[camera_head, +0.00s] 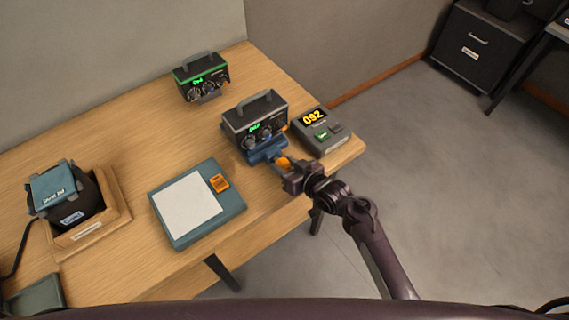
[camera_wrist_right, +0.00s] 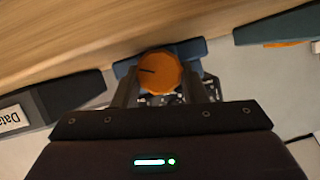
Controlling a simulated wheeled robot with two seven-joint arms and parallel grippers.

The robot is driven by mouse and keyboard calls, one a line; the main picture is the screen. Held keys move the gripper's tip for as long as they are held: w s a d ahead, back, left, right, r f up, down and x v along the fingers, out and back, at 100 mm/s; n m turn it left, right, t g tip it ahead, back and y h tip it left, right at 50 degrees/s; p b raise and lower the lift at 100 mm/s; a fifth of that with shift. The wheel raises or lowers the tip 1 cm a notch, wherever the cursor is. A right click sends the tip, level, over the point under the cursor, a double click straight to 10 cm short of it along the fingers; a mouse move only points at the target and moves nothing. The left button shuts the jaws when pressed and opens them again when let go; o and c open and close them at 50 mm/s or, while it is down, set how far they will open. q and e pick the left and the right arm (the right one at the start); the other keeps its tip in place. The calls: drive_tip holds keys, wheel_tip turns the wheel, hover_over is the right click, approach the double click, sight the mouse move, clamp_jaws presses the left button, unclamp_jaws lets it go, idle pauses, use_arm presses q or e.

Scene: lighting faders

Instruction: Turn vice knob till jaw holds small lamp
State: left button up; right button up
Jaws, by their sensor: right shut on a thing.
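The blue vice (camera_head: 262,153) stands near the right front edge of the table, and its orange knob (camera_head: 283,162) faces my right arm. My right gripper (camera_head: 290,172) is shut on the knob. In the right wrist view, the round orange knob (camera_wrist_right: 160,72) with a dark line sits between the two fingers, with a blue part of the vice behind it. I cannot make out a small lamp in the jaw. My left gripper is not in view.
A grey box showing 092 (camera_head: 321,128) stands right of the vice. Another black box with a green display (camera_head: 201,76) is at the back. A blue pad (camera_head: 236,204) lies left of the vice. A wooden tray (camera_head: 118,212) holds a black, blue-flapped device.

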drive_tip(key=shift+w+d+r+m+y, duration=0.15)
drive_tip(key=shift+m+y, duration=0.25)
drive_tip(key=shift+m, duration=0.3)
drive_tip(key=o, duration=1)
drive_tip(key=shift+c, duration=0.2)
drive_tip(key=b+v, duration=0.1)
drive_tip(key=v, duration=0.5)
drive_tip(key=shift+s+d, duration=0.2)
drive_tip(key=shift+d, duration=0.05)
drive_tip(key=shift+s+d+r, duration=0.25)
drive_tip(key=shift+s+d, duration=0.1)
drive_tip(key=shift+d, duration=0.05)
